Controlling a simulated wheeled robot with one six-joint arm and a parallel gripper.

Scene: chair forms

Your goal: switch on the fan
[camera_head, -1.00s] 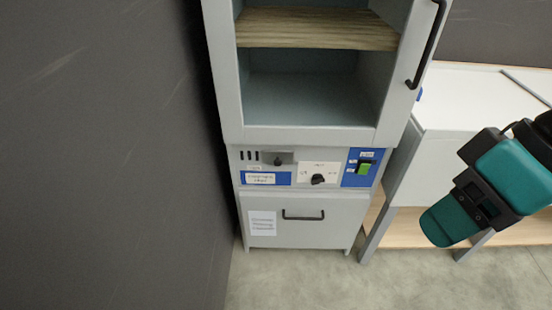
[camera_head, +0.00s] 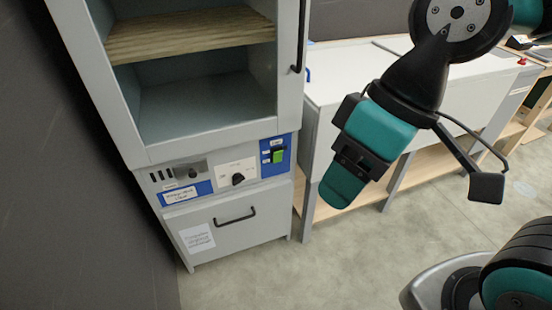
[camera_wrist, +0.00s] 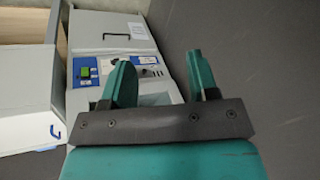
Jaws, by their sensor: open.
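A grey cabinet (camera_head: 150,155) has a control panel (camera_head: 208,183) below its open upper compartment. The panel carries a green switch (camera_head: 278,156) on a blue plate at its right end, a black knob (camera_head: 238,179) on a white plate, and a smaller dark knob (camera_head: 193,173). The panel lettering is too small to read, and I see no fan itself. My gripper (camera_head: 343,190) hangs right of the panel, pointing down, apart from it. In the wrist view my gripper (camera_wrist: 160,65) is open and empty; the green switch (camera_wrist: 86,71) shows left of the fingers, with the cabinet upside down.
A drawer (camera_head: 225,232) with a black handle is below the panel. A door with a black handle (camera_head: 301,35) stands at the compartment's right. A white-topped bench (camera_head: 345,62) is beside the cabinet. A dark wall (camera_head: 60,200) is at left. Floor (camera_head: 400,235) is clear in front.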

